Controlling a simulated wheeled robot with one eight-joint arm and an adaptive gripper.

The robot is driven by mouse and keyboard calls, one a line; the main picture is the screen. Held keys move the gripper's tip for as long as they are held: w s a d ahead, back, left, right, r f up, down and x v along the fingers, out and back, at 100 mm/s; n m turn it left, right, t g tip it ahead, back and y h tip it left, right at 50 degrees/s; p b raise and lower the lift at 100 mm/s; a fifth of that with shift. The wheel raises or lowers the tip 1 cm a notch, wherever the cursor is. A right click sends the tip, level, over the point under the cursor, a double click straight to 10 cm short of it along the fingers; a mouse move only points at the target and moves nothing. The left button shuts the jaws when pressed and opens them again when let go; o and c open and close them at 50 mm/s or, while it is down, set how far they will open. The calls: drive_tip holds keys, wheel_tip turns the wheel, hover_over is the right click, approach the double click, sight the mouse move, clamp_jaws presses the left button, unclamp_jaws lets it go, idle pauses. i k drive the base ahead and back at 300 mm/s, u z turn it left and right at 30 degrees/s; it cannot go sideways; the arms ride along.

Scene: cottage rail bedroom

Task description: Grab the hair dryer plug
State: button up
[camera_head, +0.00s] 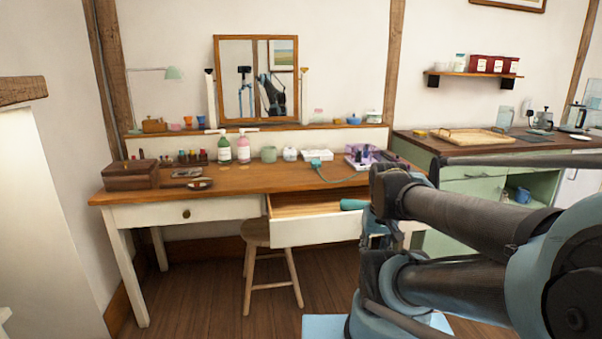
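A teal object with a cord (315,155), which looks like the hair dryer, lies on the wooden dressing table (235,180), right of the small white pots. Its thin teal cord (330,180) curves right along the tabletop toward my arm. I cannot make out the plug; the cord's far end is not clear. A teal rounded piece (352,204) shows over the open drawer (310,230), beside my arm; I cannot tell what it is. My gripper (375,232) is at the arm's end near the drawer's right side, mostly hidden by my dark arm links. Its fingers are not clear.
A wooden stool (256,235) stands under the table. Bottles (243,148), a wooden box (130,175) and a purple-and-white box (360,155) stand on the tabletop. A mirror (258,80) is behind. A green cabinet (475,185) stands right. The floor at front left is clear.

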sight(314, 163)
drive_tip(key=u, duration=0.45)
drive_tip(key=k, duration=1)
drive_tip(key=u, duration=0.5)
drive_tip(key=i, duration=1.35)
drive_tip(key=z, duration=0.7)
drive_tip(key=i, duration=0.25)
drive_tip(key=z, duration=0.25)
